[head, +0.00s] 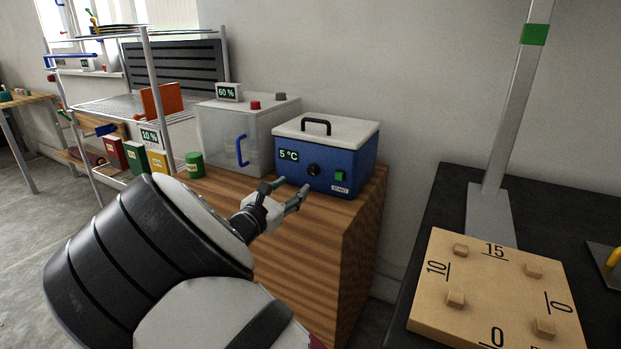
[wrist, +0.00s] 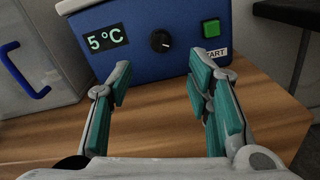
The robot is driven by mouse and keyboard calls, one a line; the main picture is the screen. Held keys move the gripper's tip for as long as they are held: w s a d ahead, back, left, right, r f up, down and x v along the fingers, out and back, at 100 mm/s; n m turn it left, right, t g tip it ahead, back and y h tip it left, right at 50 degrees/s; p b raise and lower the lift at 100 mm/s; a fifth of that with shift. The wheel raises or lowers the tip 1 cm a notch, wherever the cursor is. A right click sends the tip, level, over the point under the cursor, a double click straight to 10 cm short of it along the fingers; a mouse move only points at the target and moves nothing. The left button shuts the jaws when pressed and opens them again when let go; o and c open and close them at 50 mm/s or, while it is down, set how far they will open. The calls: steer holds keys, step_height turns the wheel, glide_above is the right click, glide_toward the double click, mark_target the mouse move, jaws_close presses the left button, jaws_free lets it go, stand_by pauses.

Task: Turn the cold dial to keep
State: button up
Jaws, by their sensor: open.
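The cold dial (head: 313,170) is a small round black knob on the front of a blue cold box (head: 356,165) with a white lid. It also shows in the wrist view (wrist: 161,41), where its white mark points to the right. A display (head: 289,154) left of the dial reads 5 °C. A green button (head: 340,176) sits right of the dial, above a START label. My gripper (head: 291,188) is open and empty in front of the box. In the wrist view its two fingers (wrist: 160,82) are spread below the dial, apart from it.
The box stands on a wooden cabinet (head: 354,215). A grey box (head: 220,143) with a blue handle and a 60 % display stands to its left. A green can (head: 194,165) and several coloured boxes are farther left. A dark table (head: 458,196) with a wooden board (head: 486,292) is at right.

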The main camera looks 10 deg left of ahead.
mark_target(311, 172)
steer(key=b+x, duration=0.2)
steer(key=x, duration=0.8)
jaws_close()
